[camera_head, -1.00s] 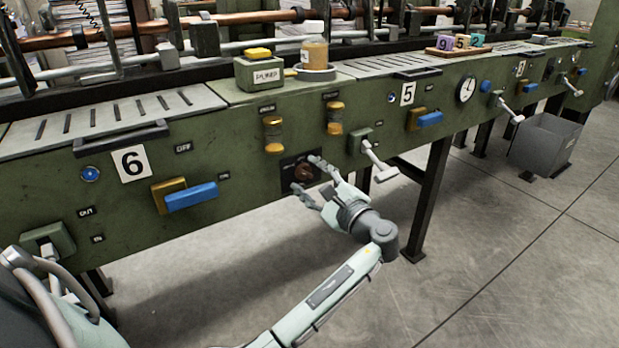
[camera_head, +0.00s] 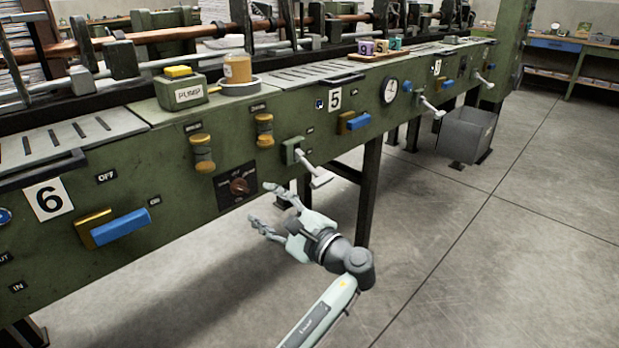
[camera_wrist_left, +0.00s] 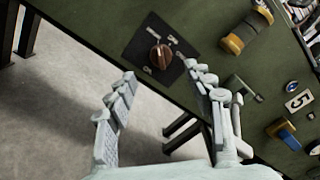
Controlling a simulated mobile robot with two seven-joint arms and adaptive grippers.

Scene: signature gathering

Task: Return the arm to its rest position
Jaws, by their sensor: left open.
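My left gripper (camera_head: 261,205) is open and empty in front of the green machine panel (camera_head: 75,250). Its fingers point toward a reddish-brown rotary knob (camera_head: 239,187) on a black plate, with a gap between them and the knob. In the left wrist view the two fingers (camera_wrist_left: 160,73) are spread wide, and the knob (camera_wrist_left: 160,57) sits beyond the fingertips. My left forearm reaches up from the bottom edge of the head view. My right gripper is not in view.
A white-handled lever (camera_head: 314,175) sticks out of the panel just above and right of the gripper. A dark machine leg (camera_head: 368,195) stands behind the wrist. A grey bin (camera_head: 466,135) is further right. The floor (camera_head: 500,270) to the right is clear.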

